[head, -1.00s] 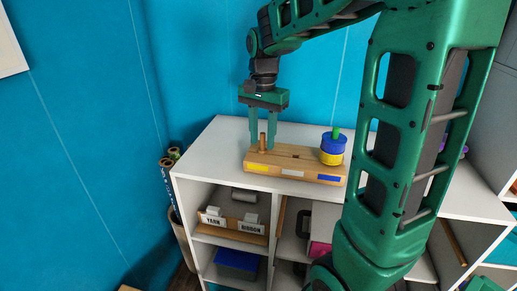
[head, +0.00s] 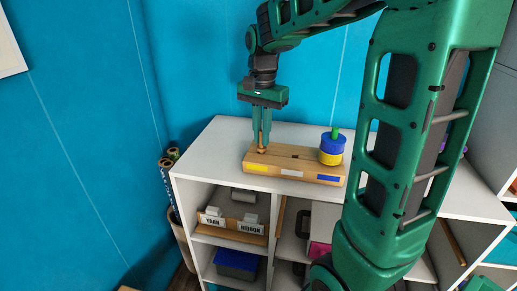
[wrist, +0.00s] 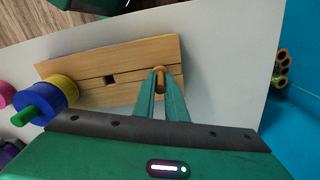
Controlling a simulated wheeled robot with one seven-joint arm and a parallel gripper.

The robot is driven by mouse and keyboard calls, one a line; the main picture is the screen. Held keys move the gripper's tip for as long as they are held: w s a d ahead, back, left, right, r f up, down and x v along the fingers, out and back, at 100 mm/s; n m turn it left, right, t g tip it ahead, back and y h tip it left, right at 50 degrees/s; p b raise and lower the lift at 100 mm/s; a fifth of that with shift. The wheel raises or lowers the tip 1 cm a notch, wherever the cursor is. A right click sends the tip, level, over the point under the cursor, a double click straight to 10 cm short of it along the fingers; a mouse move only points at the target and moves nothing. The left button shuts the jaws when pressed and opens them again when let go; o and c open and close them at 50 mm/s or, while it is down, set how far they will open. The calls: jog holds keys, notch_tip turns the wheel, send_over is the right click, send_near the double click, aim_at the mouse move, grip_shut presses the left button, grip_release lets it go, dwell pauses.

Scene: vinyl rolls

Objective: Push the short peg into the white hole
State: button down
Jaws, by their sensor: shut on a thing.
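A wooden block (head: 312,168) lies on the white shelf top, with yellow, white and blue patches along its front side. A short wooden peg (head: 260,146) stands upright at the block's left end, by the yellow patch (head: 257,167). A dark, empty hole (head: 295,157) is in the middle of the block, behind the white patch (head: 291,173); it also shows in the wrist view (wrist: 109,79). My gripper (head: 261,134) points down and is shut on the peg, whose top shows between the fingertips in the wrist view (wrist: 160,77).
A blue and yellow round stack (head: 332,151) with a green stub on top stands at the block's right end. The white shelf top (head: 222,147) is clear left of the block. A blue wall (head: 200,70) rises behind.

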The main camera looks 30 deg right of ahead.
jog(key=shift+r, duration=2.55)
